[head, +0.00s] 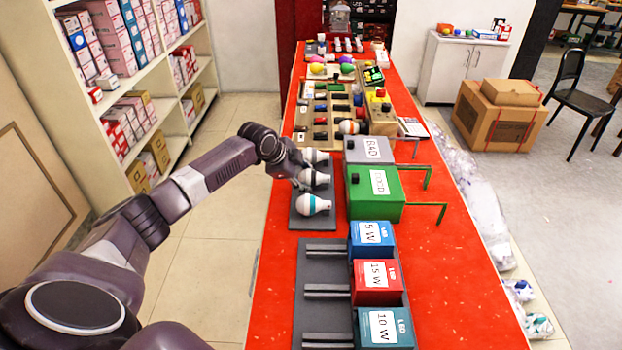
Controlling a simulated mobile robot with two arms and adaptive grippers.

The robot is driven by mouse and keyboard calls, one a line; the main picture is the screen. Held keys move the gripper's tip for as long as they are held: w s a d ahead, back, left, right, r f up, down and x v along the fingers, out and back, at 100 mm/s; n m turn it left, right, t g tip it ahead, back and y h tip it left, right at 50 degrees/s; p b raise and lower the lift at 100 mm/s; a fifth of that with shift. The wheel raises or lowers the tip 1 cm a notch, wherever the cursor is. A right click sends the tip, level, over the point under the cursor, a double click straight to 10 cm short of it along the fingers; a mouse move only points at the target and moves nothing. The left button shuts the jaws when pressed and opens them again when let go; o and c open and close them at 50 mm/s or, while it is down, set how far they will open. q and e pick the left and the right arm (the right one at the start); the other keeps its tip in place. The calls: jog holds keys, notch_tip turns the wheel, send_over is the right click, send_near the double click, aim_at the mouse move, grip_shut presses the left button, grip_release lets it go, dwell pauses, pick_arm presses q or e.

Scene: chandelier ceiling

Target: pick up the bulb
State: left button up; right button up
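Three white bulbs lie on a dark grey tray (312,222) on the red table. The nearest bulb (313,204) has a teal band and lies clear of my gripper. The middle bulb (316,177) and the far bulb (316,156) are right beside my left gripper (303,172), which reaches in from the left at the tray's left edge. The bases of these two bulbs are partly hidden by the gripper. The fingers are small and dark, so I cannot tell whether they are open or closed on a bulb. My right gripper is out of view.
A green box (362,206) and a grey box (358,149) stand right of the tray. Blue and red wattage boxes (376,272) stand nearer on a dark rack. Boards with small parts fill the far table (447,270). Shelves (150,45) stand left; the floor between is clear.

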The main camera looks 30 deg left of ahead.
pick_arm(q)
jog(key=shift+c, duration=0.8)
